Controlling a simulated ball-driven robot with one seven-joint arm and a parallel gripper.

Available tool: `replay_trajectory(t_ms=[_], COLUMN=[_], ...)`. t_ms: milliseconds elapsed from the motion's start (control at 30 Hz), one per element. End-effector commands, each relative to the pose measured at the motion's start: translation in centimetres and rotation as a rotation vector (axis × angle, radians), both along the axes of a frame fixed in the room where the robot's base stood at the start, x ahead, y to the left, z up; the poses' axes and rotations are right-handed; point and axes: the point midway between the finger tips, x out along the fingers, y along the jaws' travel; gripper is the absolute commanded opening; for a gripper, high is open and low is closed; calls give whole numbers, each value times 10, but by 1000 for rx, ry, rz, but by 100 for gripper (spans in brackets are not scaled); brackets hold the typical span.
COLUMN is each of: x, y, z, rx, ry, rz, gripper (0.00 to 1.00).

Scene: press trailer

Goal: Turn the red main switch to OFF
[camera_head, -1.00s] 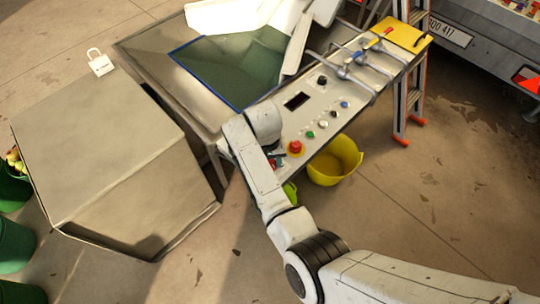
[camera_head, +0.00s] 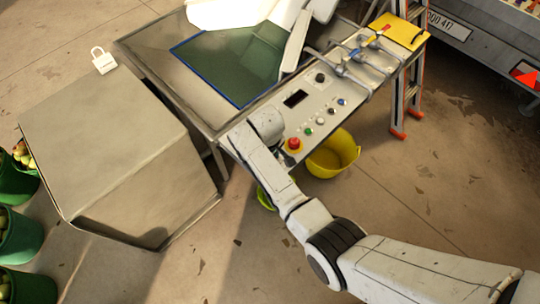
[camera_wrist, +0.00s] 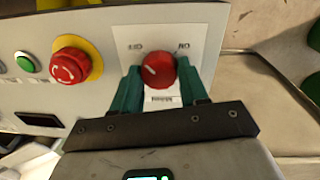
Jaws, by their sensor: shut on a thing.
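The red main switch (camera_wrist: 158,70) is a round red knob on a white plate (camera_wrist: 125,40) in the wrist view. A pale mark shows on its left side, toward the OFF lettering; the ON lettering is at the upper right. My gripper (camera_wrist: 160,76) has its two green fingers on either side of the knob and is shut on it. In the head view my arm hides the switch and the gripper at the near end of the control panel (camera_head: 318,108).
A red emergency button (camera_wrist: 70,66) on a yellow base sits left of the switch; it also shows in the head view (camera_head: 294,144). A green button (camera_wrist: 25,62) is beyond it. A yellow bucket (camera_head: 335,155) stands below the panel. A ladder (camera_head: 408,90) stands at the panel's far end.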

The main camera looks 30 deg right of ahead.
Motion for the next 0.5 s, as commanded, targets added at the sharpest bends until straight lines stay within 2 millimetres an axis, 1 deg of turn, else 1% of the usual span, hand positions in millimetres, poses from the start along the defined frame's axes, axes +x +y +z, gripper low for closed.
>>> replay_trajectory(t_ms=[200, 500], x=[2, 2], y=[0, 0], z=[2, 2], rx=[0, 0], ry=[-6, -7], rz=[55, 72], gripper=[13, 13])
